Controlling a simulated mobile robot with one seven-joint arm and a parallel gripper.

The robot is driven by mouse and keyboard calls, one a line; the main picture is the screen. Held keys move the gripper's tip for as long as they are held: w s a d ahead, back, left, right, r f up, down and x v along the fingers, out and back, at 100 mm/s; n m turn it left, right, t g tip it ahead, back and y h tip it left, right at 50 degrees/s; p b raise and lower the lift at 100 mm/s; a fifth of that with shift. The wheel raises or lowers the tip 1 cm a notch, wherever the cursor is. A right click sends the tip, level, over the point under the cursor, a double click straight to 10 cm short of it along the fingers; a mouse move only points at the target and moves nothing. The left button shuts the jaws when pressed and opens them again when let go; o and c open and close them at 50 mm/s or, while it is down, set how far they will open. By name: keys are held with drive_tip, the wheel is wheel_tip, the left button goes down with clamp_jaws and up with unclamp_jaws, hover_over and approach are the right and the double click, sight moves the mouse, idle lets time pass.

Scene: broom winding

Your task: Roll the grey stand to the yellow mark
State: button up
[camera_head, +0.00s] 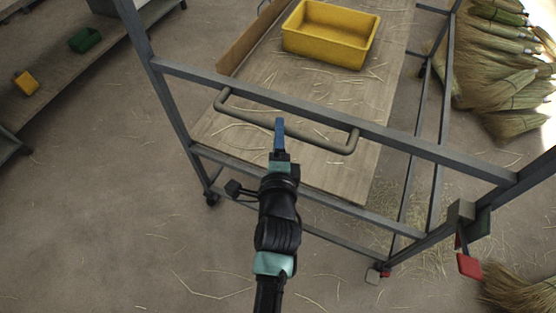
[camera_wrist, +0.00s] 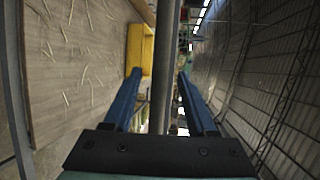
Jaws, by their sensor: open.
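The grey stand (camera_head: 425,150) is a metal frame on small castors with a wooden shelf (camera_head: 350,105). A grey handle bar (camera_head: 327,141) sticks out from its near side. My gripper (camera_head: 279,126) is at the left-middle of this handle, its blue fingers overlapping it in the head view. In the wrist view the fingers (camera_wrist: 158,75) are apart, with a grey bar (camera_wrist: 167,45) running between them in the picture. Whether the fingers touch the bar, I cannot tell. No yellow floor mark shows in either view.
A yellow tub (camera_head: 330,35) stands on the shelf among loose straws. A red pedal-like part (camera_head: 469,265) hangs at the stand's right corner. Broom heads (camera_head: 500,70) are piled at right. A low bench (camera_head: 60,75) stands at left. The floor at lower left is clear except for straws.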

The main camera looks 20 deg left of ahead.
drive_tip(key=v, duration=1)
drive_tip(key=shift+b, duration=0.45)
drive_tip(key=w+d+r+n+t, duration=0.2)
drive_tip(key=w+r+n+t, duration=0.15)
drive_tip(key=r, duration=0.95)
drive_tip(key=w+d+r+n+t, duration=0.15)
drive_tip(key=w+r+n, duration=0.25)
drive_tip(key=r, duration=0.9)
drive_tip(key=s+d+r+n+t+h, duration=0.2)
drive_tip(key=s+r, duration=0.1)
drive_tip(key=r, duration=0.6)
drive_tip(key=s+d+r+n+t+h+p, duration=0.1)
drive_tip(key=s+d+r+n+t+h, duration=0.1)
drive_tip(key=r, duration=0.8)
drive_tip(key=s+d+r+n+t+h, duration=0.1)
drive_tip(key=s+d+r+n+t, duration=0.2)
drive_tip(key=r, duration=0.6)
drive_tip(key=shift+s+d+r+h, duration=0.2)
drive_tip(key=shift+s+d+h, duration=0.3)
drive_tip(key=shift+s, duration=0.45)
drive_tip(key=shift+f, duration=0.1)
